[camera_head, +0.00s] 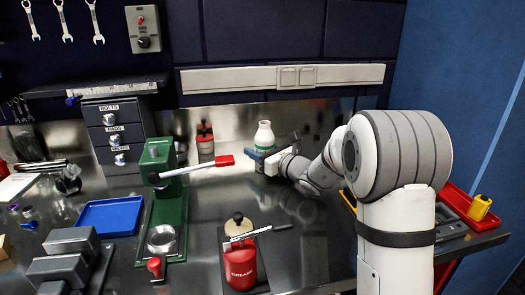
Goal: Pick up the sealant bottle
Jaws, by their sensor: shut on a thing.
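The sealant bottle (264,134) is white with a rounded top and a greenish band. It is upright at the back of the metal bench, near the wall. My gripper (266,158) reaches it from the right and is shut on it at its lower part. My fingers and wrist hide some of the bottle's lower body. I cannot tell whether its base touches the bench.
A green press (158,180) with a red-tipped lever stands left of the bottle. A dark red bottle (205,140) is behind the lever. A blue tray (108,216), drawers (118,135) and vise lie left; a red tray (460,206) lies right.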

